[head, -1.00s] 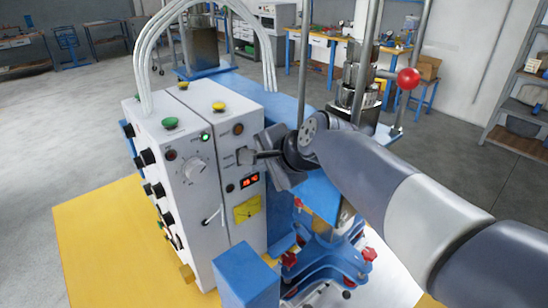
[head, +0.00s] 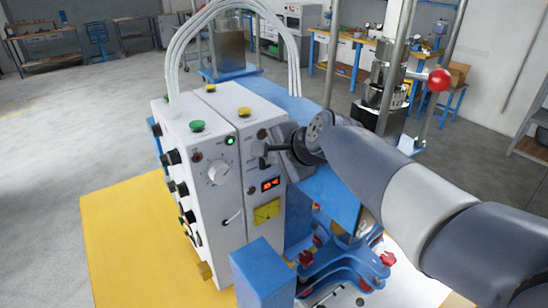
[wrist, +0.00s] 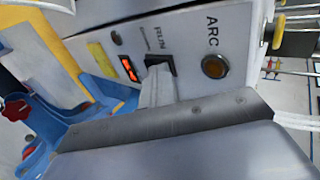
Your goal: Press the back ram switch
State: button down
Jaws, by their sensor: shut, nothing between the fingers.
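The machine's white control cabinet (head: 215,170) stands upright on a yellow base. Its right-hand panel carries a dark rocker switch (wrist: 160,64), marked RUN on one side in the wrist view; the other marking is too small to read. I cannot tell for sure that this is the back ram switch. My gripper (head: 267,150) is shut and empty, pointing at this panel. In the wrist view its closed fingertips (wrist: 157,78) are at the switch and cover part of it. Whether they touch or press it is unclear. In the head view the gripper largely hides the switch.
An amber ARC lamp (wrist: 214,66) and a red digital display (wrist: 129,68) flank the switch. Green (head: 197,126) and yellow (head: 244,112) buttons top the cabinet. A blue box (head: 262,272) stands in front. A red ball knob (head: 439,80) and metal posts rise at the right.

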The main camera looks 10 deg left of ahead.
jog(key=shift+r, duration=0.1)
jog(key=shift+r+p, duration=0.7)
jog(key=shift+p, duration=0.05)
jog(key=shift+d, duration=0.1)
